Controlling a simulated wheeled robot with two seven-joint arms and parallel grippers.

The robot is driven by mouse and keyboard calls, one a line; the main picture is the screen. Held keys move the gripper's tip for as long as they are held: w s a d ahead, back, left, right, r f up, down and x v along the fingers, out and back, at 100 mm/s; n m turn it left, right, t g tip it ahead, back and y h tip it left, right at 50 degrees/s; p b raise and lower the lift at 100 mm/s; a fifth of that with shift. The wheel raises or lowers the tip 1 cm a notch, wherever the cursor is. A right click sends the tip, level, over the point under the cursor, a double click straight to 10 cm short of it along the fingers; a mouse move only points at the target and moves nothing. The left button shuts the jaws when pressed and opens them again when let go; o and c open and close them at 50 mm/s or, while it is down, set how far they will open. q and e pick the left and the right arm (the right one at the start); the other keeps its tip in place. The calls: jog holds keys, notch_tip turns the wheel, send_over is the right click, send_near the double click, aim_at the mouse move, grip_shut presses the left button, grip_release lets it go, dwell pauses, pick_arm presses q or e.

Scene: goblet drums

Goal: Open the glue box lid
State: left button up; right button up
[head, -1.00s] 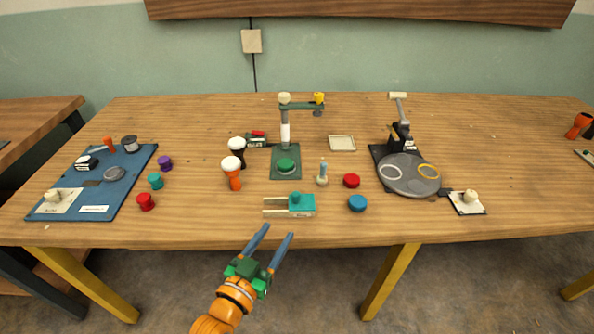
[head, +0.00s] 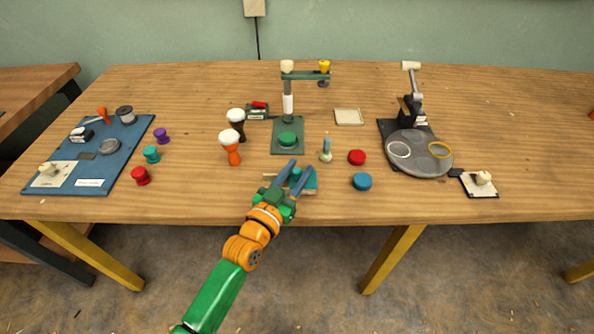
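My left gripper (head: 298,168) reaches in from below. Its two blue fingers are apart and lie across the box in the picture. They hide much of its top and middle, including any knob. I cannot tell whether the fingers touch it. My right gripper is not in view.
A green press stand (head: 288,142) stands behind the box.

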pick_arm(q)
grip_shut()
jog(key=shift+a, duration=0.1)
dwell(1.1)
